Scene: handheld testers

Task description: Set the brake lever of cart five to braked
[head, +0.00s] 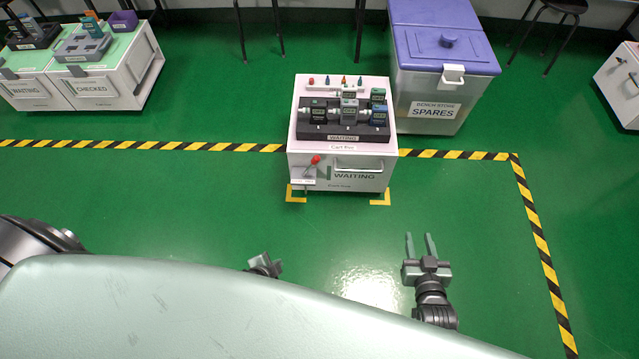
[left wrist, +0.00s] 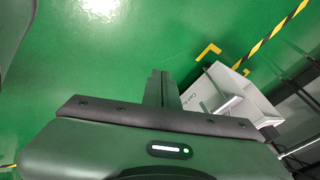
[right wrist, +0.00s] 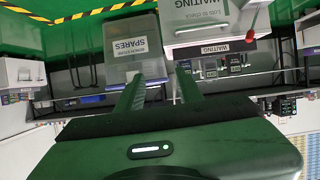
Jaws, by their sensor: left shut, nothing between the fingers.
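Cart five (head: 343,183) is a white cart with a pink top, labelled "WAITING" on its front, in the middle of the head view. Its brake lever (head: 315,160) has a red knob and leans up from a small plate at the front left. The red knob also shows in the right wrist view (right wrist: 250,36). My left gripper (head: 264,262) is shut and empty, in front of the cart and apart from it, mostly hidden behind my own body. In the left wrist view its fingers (left wrist: 160,82) are together. My right gripper (head: 421,240) is open and empty, right of and nearer than the cart.
The cart's top carries a dark rack (head: 343,133) with several testers. A grey bin with a purple lid (head: 445,65) stands close behind it at right. Yellow corner marks (head: 296,194) lie at its front. Other carts (head: 120,80) stand far left. Green floor in front is clear.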

